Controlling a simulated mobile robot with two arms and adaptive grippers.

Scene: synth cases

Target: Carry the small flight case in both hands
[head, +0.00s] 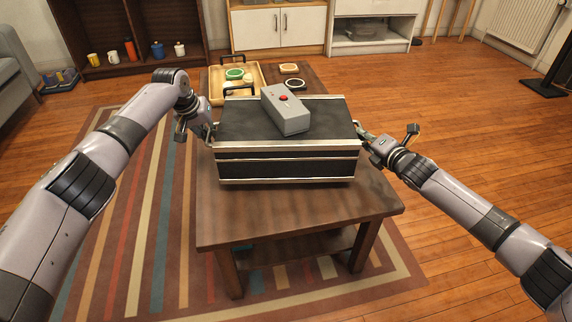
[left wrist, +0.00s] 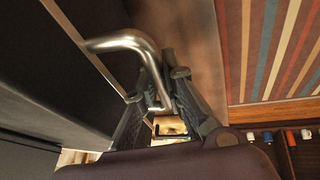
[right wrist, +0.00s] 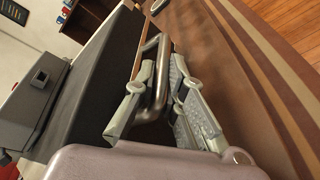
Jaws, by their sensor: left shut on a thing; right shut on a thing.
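The small flight case (head: 288,165) is black with silver edges, level over the wooden table; I cannot tell whether its underside touches the top. A grey box with a red button (head: 290,120) lies on its lid. My left gripper (head: 209,132) is at the left end of the case, shut on a metal handle, which shows in the left wrist view (left wrist: 125,41). My right gripper (head: 366,142) is at the right end, shut on the other metal handle, seen in the right wrist view (right wrist: 160,82).
The wooden table (head: 225,222) stands on a striped rug (head: 120,250). A shelf with mugs (head: 95,59) is at the back left.

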